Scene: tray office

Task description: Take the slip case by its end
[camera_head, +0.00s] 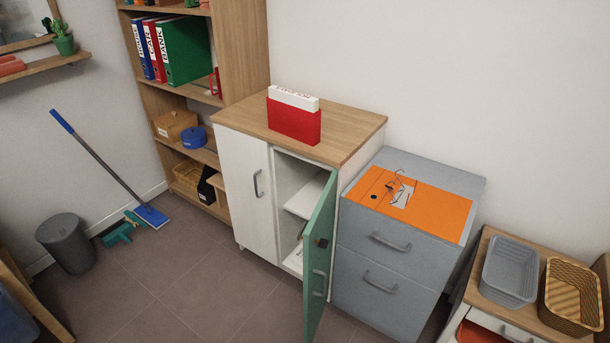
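A red slip case (293,123) stands upright on the wooden top of the white cabinet (241,168). Neither of my grippers is in view.
The cabinet's green door (318,258) stands open toward me. Right of it, a grey drawer unit (385,245) carries an orange folder (420,205) and glasses. A grey tray (509,271) and basket (572,294) sit farther right. The cabinet top (350,121) is otherwise clear.

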